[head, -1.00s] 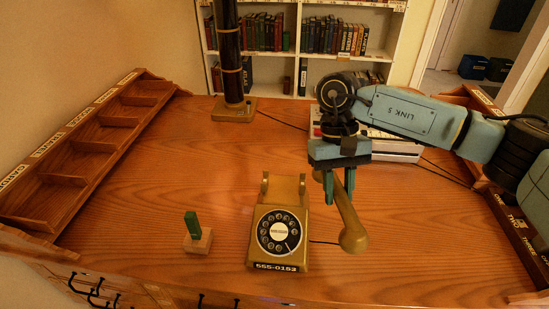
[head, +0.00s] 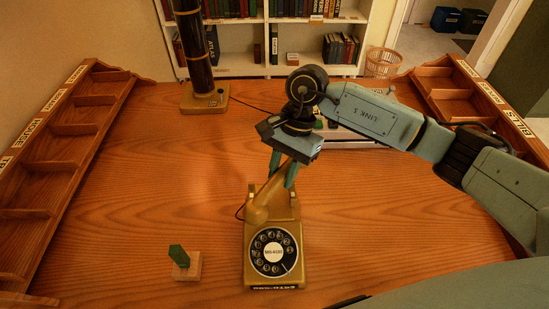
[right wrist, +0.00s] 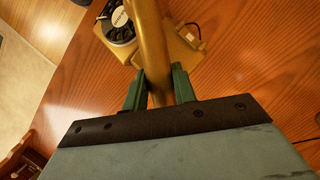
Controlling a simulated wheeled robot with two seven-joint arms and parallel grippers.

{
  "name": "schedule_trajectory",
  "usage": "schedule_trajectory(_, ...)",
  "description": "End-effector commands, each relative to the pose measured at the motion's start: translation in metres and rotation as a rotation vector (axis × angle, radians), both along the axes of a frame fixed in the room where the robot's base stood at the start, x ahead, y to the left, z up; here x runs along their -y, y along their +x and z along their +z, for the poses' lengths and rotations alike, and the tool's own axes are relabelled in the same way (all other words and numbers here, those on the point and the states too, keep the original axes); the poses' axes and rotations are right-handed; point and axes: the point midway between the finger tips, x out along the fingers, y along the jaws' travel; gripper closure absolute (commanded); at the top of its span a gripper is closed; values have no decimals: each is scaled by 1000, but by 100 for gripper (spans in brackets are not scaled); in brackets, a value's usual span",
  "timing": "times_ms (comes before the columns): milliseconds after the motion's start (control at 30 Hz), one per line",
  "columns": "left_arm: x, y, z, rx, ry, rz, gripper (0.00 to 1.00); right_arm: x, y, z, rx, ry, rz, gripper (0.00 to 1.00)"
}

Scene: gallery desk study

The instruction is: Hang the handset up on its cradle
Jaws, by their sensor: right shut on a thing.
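The telephone (head: 259,281) is mustard-gold with a black rotary dial and stands on the desk near the middle front. Its cradle (head: 294,199) is at the back of its body, with a prong showing on the right. My right gripper (head: 283,172) is shut on the gold handset (head: 264,203) above the back of the telephone. The handset slants, its near end by the cradle's left side; I cannot tell whether it touches. In the right wrist view the handset (right wrist: 153,45) runs between the green fingers (right wrist: 158,88), with the telephone (right wrist: 180,48) behind it. My left gripper is not in view.
A small wooden block with a green piece (head: 187,265) stands left of the telephone. A dark column lamp (head: 194,60) is at the back left. Wooden compartment racks line the left (head: 60,135) and right (head: 470,95) edges. The desk between is mostly clear.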

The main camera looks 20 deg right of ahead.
Motion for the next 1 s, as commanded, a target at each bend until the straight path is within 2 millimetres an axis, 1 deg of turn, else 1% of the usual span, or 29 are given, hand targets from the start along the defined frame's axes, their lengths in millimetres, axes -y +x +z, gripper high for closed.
schedule_trajectory(33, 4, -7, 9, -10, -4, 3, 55, -5, -4, 4, -3, 5, -100, 100)
schedule_trajectory(67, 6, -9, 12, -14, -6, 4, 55, -8, -4, 5, -3, 6, -167, 100)
schedule_trajectory(167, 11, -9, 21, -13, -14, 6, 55, -14, -5, 7, -2, 6, -381, 100)
schedule_trajectory(300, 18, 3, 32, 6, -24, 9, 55, -18, -5, 11, -2, 5, -641, 100)
schedule_trajectory(433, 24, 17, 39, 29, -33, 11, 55, -19, -5, 14, -1, 4, -811, 100)
schedule_trajectory(500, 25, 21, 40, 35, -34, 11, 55, -18, -4, 15, 0, 4, -870, 100)
schedule_trajectory(600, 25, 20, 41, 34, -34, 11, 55, -18, -4, 15, 0, 2, -914, 100)
schedule_trajectory(1000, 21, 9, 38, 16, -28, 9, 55, -17, -4, 15, 0, 3, -923, 100)
